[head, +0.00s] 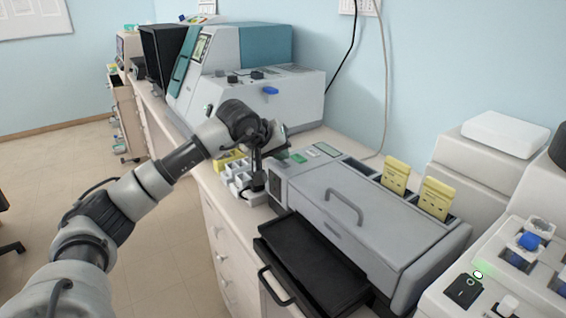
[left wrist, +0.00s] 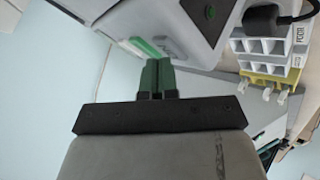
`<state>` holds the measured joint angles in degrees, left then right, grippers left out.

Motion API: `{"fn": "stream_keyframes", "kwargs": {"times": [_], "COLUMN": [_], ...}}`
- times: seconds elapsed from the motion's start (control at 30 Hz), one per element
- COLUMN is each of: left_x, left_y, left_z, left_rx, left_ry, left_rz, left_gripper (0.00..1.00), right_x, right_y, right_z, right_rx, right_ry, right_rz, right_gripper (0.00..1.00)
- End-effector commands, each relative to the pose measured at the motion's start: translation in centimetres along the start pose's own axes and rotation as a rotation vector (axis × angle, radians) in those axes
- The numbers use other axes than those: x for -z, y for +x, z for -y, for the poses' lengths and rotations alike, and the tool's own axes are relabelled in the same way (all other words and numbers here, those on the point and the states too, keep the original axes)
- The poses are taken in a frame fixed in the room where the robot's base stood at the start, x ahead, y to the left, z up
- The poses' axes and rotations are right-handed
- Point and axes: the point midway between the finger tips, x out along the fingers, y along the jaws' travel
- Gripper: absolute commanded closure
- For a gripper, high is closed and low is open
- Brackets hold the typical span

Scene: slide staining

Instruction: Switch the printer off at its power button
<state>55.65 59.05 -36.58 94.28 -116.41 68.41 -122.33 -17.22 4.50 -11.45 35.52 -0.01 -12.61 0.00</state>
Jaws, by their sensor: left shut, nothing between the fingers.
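A long grey machine (head: 345,215) with a handle on its lid and an open black drawer stands on the bench; I take it to be the printer. On its top left end are a green patch (head: 298,158) and a small display (head: 325,149). Its left end has a dark panel (head: 274,186). My left gripper (head: 275,153) is over that end, shut and empty. In the left wrist view, its green fingertips (left wrist: 157,72) are together just short of a green strip (left wrist: 147,46), and a dark square with a green dot (left wrist: 210,12) shows. Contact cannot be told. My right gripper is out of view.
White and yellow racks (head: 232,165) stand left of the machine. The black drawer (head: 310,265) juts out in front. Yellow cassettes (head: 395,176) rise from its back. Another unit at the right has a black rocker switch (head: 464,291) beside a lit green lamp (head: 478,274).

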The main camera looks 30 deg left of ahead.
Motion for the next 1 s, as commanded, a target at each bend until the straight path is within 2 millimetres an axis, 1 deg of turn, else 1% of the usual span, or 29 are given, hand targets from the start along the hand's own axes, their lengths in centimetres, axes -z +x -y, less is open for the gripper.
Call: {"fn": "stream_keyframes", "kwargs": {"times": [0.23,0.53,0.63,1.0], "left_x": [0.5,0.5,0.7,2.6], "left_y": [-0.7,-0.7,-1.0,-3.5], "left_z": [-0.5,-0.5,-0.7,-2.5], "left_rx": [0.001,0.001,0.001,0.001], "left_ry": [0.000,0.000,0.000,0.000], "left_rz": [0.000,0.001,0.000,-0.001], "left_gripper": [1.00,1.00,1.00,1.00], "right_x": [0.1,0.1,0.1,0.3], "right_y": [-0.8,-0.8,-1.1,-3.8], "right_z": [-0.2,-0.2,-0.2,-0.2], "right_rx": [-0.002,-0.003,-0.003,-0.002], "right_ry": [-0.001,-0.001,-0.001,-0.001], "right_rz": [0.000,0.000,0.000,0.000], "right_gripper": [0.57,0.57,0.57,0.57]}}
